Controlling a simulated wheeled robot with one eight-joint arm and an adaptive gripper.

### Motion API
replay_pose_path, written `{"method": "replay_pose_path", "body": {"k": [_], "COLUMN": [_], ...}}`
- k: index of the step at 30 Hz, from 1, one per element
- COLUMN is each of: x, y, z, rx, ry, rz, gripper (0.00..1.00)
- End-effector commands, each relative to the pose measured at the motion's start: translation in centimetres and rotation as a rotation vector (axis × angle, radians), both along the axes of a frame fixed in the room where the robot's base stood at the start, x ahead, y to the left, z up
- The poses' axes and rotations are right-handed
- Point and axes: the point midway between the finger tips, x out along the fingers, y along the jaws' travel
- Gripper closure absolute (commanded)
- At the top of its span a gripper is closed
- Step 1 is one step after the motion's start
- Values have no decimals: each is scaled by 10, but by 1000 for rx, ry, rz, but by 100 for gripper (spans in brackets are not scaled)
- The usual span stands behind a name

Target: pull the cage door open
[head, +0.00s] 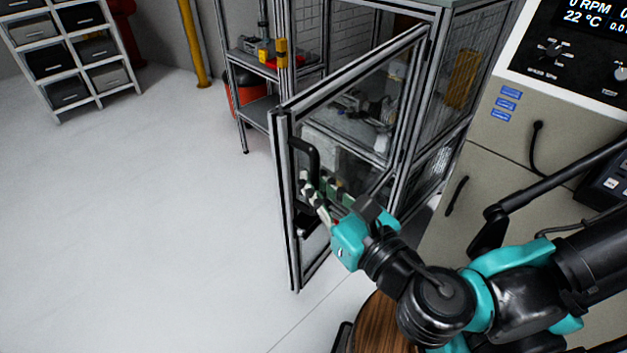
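The cage door (285,215) is a clear panel in an aluminium frame. It stands swung outward from the cage (440,75), its free edge toward the left and front. A black bar handle (315,158) is fixed near that free edge. My gripper (311,190), on the teal and black arm, reaches in from the right. Its fingertips are at the lower part of the handle, overlapping it in the picture. The fingers are small and partly hidden, so I cannot tell whether they are shut on the handle.
A grey cabinet with a control panel (570,60) stands close on the right. A round wooden top (378,325) is below my arm. A bin rack (75,60) and a yellow post (192,40) are at the back left. The floor left of the door is clear.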

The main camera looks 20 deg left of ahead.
Motion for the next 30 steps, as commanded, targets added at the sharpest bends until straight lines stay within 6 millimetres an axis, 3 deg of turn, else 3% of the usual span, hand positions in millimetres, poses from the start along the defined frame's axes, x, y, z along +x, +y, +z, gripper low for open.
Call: {"method": "replay_pose_path", "body": {"k": [1,7,19,30], "x": [-2,-2,-3,-18], "y": [2,1,-2,-23], "z": [1,1,0,0], "rx": [1,1,0,0], "ry": [-1,-1,0,0], "rz": [7,5,4,8], "gripper": [89,66,66,66]}}
